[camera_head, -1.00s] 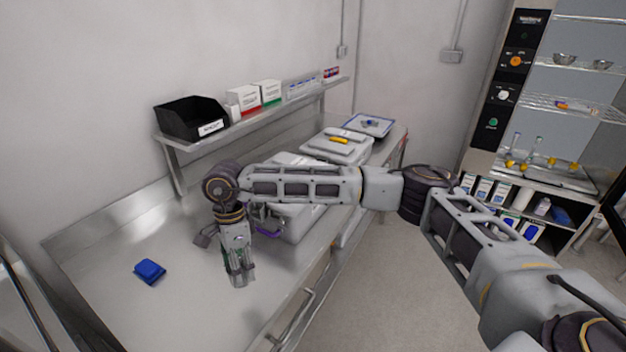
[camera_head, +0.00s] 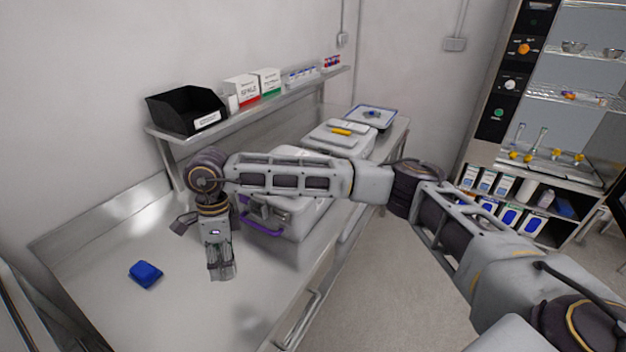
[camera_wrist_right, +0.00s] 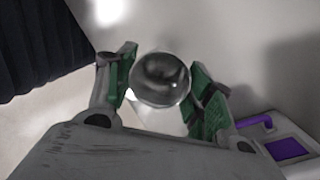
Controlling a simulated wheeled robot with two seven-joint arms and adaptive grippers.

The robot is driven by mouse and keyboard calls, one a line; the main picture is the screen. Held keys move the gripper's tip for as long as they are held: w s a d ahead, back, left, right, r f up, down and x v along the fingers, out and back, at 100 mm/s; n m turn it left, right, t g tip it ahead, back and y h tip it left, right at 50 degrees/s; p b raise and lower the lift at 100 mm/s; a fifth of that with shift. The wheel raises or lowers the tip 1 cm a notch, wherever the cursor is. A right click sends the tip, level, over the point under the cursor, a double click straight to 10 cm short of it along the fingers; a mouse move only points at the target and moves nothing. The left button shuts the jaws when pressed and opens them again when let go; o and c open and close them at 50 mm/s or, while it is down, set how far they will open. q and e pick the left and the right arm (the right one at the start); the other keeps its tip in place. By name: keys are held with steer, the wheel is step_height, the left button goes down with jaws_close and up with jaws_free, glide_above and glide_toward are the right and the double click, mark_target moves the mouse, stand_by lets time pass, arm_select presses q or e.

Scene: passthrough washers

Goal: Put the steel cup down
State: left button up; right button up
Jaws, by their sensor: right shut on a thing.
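My right gripper (camera_head: 221,274) points down over the steel counter (camera_head: 180,318), in front of the grey machine with the purple handle. In the right wrist view the steel cup (camera_wrist_right: 162,80), round and shiny, sits between the green-padded fingers of my right gripper (camera_wrist_right: 165,88), which is shut on it. In the head view the cup is too small and blended with the fingertips to make out clearly. I cannot tell whether its base touches the counter. My left gripper is not in view.
A blue object (camera_head: 146,274) lies on the counter left of my right gripper. The grey machine (camera_head: 300,222) with a purple handle (camera_head: 262,229) stands close to its right. A shelf with a black bin (camera_head: 186,108) and boxes runs above. The front counter is bare.

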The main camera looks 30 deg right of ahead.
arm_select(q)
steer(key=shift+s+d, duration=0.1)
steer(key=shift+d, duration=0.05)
arm_select(e)
steer(key=shift+f, duration=0.15)
steer(key=shift+f, duration=0.6)
step_height(320, 180, down, 4)
steer(key=shift+f+p, duration=0.15)
steer(key=shift+p, duration=0.35)
steer(key=shift+f, duration=0.25)
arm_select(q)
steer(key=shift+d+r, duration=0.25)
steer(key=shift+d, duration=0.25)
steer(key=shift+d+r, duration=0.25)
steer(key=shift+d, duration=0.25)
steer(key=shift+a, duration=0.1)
